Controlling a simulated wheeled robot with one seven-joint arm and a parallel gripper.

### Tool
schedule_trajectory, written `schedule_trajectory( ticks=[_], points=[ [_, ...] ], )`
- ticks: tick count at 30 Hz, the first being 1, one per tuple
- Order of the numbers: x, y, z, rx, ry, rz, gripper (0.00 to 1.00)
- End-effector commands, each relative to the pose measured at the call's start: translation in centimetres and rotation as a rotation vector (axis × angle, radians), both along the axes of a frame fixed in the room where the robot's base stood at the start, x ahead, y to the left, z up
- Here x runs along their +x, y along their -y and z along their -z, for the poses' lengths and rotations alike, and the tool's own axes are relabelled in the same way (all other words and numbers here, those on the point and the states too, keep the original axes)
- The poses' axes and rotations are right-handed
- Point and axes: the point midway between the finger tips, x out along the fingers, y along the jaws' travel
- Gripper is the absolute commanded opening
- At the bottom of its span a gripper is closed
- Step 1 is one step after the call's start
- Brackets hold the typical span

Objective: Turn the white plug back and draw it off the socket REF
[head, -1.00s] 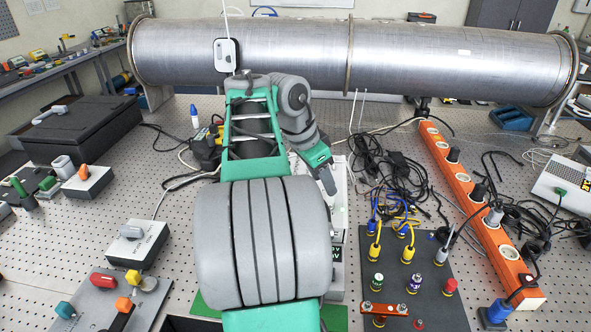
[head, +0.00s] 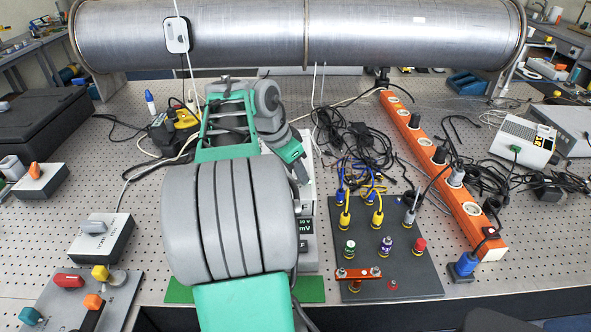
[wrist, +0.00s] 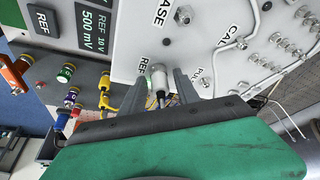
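The white plug (wrist: 158,75) sits on a socket of a light grey panel (wrist: 125,60) in the wrist view, with a thin cable trailing from its near end. REF lettering stands beside it. My gripper (wrist: 163,80) is open, with one dark finger on each side of the plug. A gap shows at the fingers, and I cannot tell whether either touches it. In the head view my gripper (head: 303,178) is at the upper part of the instrument box (head: 306,225); my arm covers much of the box, and the plug is hidden there.
A board with coloured plugs (head: 410,285) stands right of the box, with tangled black cables (head: 360,145) behind it. An orange power strip (head: 425,155) lies farther right. In the wrist view, PULSE and CAL lettering and several metal connectors (wrist: 285,40) are right of the plug.

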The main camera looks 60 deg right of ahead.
Motion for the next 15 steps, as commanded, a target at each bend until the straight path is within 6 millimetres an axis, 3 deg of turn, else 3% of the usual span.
schedule_trajectory(
  ticks=[13, 15],
  points=[
    [-0.03, 0.01, -0.01, 0.000, 0.000, 0.001, 0.00],
    [-0.03, 0.01, -0.02, 0.000, 0.000, 0.001, 0.00]
  ],
)
